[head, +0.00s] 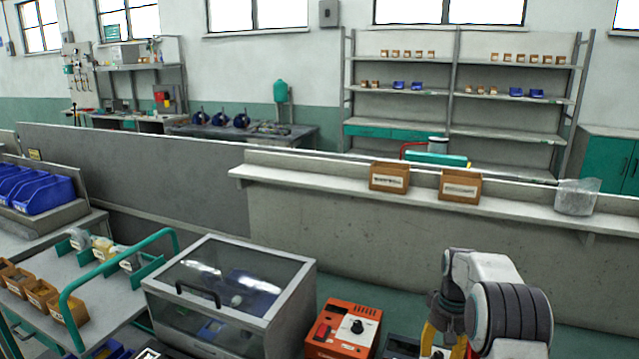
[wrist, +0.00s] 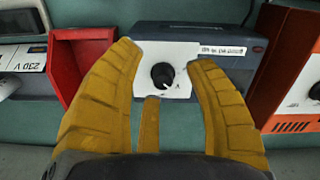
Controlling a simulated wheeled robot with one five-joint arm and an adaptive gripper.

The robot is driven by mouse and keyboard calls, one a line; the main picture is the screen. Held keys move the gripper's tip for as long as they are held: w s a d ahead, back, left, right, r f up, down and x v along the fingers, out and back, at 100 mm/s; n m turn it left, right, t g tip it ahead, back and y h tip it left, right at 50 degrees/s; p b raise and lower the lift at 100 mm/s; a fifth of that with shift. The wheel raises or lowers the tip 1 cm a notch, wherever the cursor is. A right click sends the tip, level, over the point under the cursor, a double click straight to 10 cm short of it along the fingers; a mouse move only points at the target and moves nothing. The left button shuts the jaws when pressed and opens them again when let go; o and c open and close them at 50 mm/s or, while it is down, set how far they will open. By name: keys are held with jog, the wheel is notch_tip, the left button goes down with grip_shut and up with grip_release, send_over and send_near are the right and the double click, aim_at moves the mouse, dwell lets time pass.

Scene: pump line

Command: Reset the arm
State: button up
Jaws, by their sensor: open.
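My arm (head: 480,290) reaches down at the lower right of the head view, bent, with my gripper (head: 445,342) partly cut off by the bottom edge. In the wrist view my gripper (wrist: 165,56) has its yellow fingers spread apart, with nothing held between them. Beyond the fingers is a dark grey box (wrist: 230,62) with a white front panel. A black knob (wrist: 164,76) on that panel shows in the gap between the fingers. I cannot tell whether the fingers touch the box.
An orange device (head: 343,328) stands left of my gripper, beside a clear-lidded case (head: 232,290). A green-railed rack (head: 110,262) is further left. Behind, a ledge (head: 330,178) carries two brown boxes (head: 389,177) and a clear container (head: 577,197). A red holder (wrist: 75,62) adjoins the grey box.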

jog(key=s+a+r, duration=0.3)
jog(key=s, duration=0.7)
jog(key=s+a+r, duration=0.3)
jog(key=s, duration=0.7)
jog(key=s+a+r, duration=0.2)
jog(key=s+a, duration=0.1)
jog(key=s, duration=0.6)
jog(key=s+a+r+n+t, duration=0.1)
jog(key=s+a+r+t, duration=0.1)
jog(key=r, duration=0.5)
jog(key=shift+s+t, duration=0.8)
jog(key=shift+t, duration=0.4)
